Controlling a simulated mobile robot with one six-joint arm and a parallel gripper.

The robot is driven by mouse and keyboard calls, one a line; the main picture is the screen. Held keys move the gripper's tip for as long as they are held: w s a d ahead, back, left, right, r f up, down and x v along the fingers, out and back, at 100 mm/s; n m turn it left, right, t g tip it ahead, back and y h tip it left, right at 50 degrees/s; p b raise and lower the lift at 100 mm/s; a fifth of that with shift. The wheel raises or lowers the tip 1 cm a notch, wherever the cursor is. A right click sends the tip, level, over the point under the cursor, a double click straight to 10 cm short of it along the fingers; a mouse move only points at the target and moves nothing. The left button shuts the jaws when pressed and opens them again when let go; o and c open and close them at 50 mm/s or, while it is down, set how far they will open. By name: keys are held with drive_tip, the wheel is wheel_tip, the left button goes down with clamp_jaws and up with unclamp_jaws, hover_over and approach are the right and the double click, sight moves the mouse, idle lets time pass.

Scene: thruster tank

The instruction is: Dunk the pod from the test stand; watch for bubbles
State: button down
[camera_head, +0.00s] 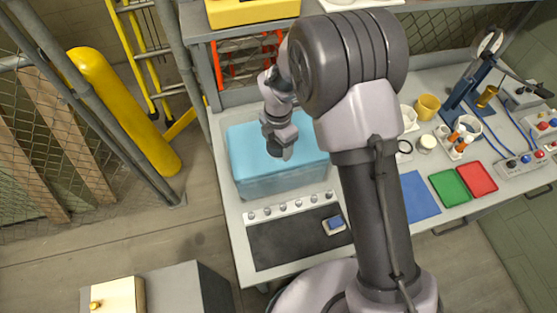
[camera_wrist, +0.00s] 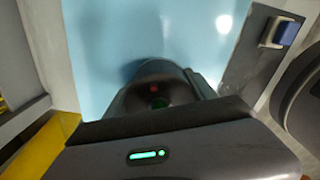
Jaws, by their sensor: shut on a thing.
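The tank (camera_head: 240,180) is a clear box of light blue water on the left of the bench. Its water (camera_wrist: 100,50) fills much of the wrist view. My gripper (camera_head: 282,150) points down over the tank in the head view. It is shut on a dark rounded thing (camera_wrist: 158,80), probably the pod, with a small red spot and a faint green glow. The gripper's own housing hides its near side in the wrist view. How deep it sits in the water cannot be told. I see no clear bubbles.
A knobbed strip (camera_head: 292,207) and a dark mat (camera_head: 290,242) with a small blue device (camera_head: 335,224) lie in front of the tank. Blue, green and red mats (camera_head: 477,178), cups and a blue stand (camera_head: 462,92) occupy the right. A yellow cylinder (camera_head: 120,110) stands left.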

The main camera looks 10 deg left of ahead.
wheel_tip(320, 180, up, 14)
drive_tip(key=p, duration=1)
drive_tip(key=shift+f, duration=0.25)
